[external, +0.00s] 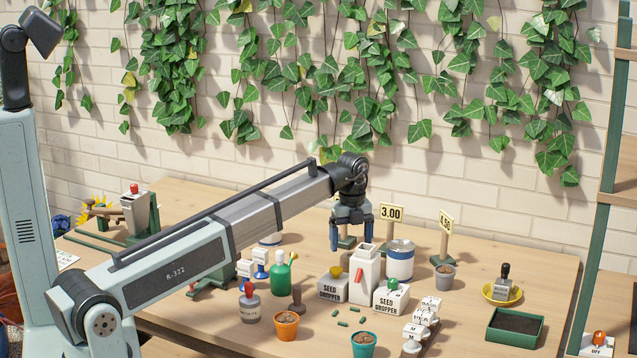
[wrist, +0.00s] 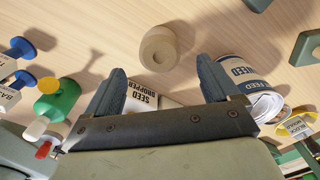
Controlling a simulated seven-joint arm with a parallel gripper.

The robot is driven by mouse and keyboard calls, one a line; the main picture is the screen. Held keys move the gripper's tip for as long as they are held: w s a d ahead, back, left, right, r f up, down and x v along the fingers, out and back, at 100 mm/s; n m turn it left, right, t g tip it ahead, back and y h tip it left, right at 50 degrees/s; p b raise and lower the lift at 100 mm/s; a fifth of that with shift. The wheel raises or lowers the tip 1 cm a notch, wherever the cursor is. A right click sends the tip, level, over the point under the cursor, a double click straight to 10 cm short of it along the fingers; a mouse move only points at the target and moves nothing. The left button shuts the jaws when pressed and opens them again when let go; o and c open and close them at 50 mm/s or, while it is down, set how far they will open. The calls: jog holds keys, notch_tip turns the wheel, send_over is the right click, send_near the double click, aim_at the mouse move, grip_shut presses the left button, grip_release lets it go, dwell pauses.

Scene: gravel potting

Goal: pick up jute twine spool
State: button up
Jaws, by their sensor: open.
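The jute twine spool shows in the wrist view as a pale beige cylinder (wrist: 158,48) with a dark hole in its end. It is on the wooden table, just beyond my fingertips and roughly centred between them in the picture. My gripper (external: 350,240) points down over the back middle of the table, with blue fingers apart. In the wrist view my gripper (wrist: 160,66) is open, with nothing held between the fingers.
Close by are a white carton (external: 366,274), a feed can (external: 400,262), seed dropper boxes (external: 333,287) and a 3.00 sign (external: 391,213). A green bottle (wrist: 58,98) stands left. Bare table lies around the spool's far side.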

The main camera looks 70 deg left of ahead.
aim_at(344, 259)
jog(key=shift+a+f, duration=0.15)
jog(key=shift+f, duration=2.75)
jog(key=c, duration=1.2)
